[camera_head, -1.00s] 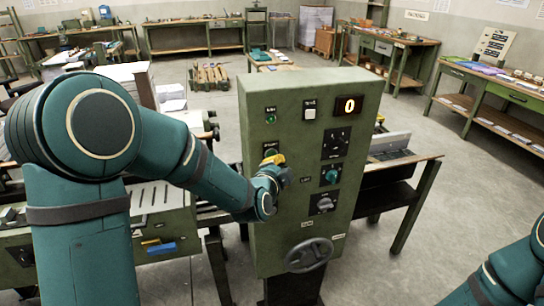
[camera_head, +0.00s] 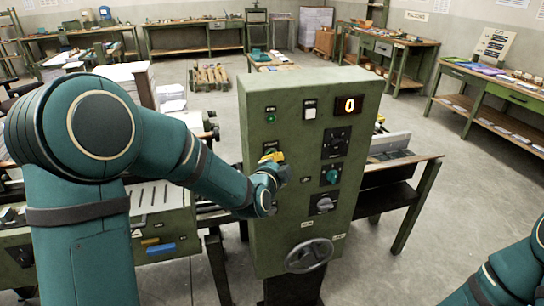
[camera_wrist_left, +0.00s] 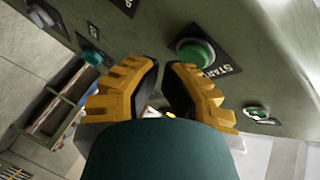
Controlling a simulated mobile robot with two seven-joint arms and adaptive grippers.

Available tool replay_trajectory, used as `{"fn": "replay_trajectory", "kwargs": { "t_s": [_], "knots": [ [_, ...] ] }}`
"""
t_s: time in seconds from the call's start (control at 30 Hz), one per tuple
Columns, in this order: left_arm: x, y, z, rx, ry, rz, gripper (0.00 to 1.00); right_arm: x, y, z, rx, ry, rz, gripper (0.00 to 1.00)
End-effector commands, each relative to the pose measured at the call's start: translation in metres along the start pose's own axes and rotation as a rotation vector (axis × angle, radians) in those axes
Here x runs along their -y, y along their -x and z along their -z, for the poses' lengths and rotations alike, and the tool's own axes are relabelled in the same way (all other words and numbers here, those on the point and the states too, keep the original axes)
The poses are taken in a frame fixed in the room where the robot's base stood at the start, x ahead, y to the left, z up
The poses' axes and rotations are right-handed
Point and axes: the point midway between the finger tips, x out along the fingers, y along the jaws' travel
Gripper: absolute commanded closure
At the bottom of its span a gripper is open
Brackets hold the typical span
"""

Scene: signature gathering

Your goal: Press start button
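The grey-green control cabinet (camera_head: 290,225) stands upright in the middle of the head view. Its green start button (camera_head: 270,147) is on the left of the front face, just above my left gripper and partly covered. In the left wrist view the green button (camera_wrist_left: 196,52) shows clearly beside its START label. My left gripper (camera_head: 279,157) is at the panel, its yellow fingers pointing toward it. Contact with the button is not visible. My right gripper is out of view.
Floor at right is clear.

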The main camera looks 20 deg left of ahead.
Motion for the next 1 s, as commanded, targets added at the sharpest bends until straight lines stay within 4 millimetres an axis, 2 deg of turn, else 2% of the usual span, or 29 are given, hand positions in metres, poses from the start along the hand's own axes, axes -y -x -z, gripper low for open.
{"fn": "replay_trajectory", "kwargs": {
  "t_s": [1.0],
  "knots": [
    [0.0042, -0.0079, -0.0043, 0.0, 0.0, 0.001, 1.0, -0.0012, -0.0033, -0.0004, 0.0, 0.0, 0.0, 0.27]
  ]
}}
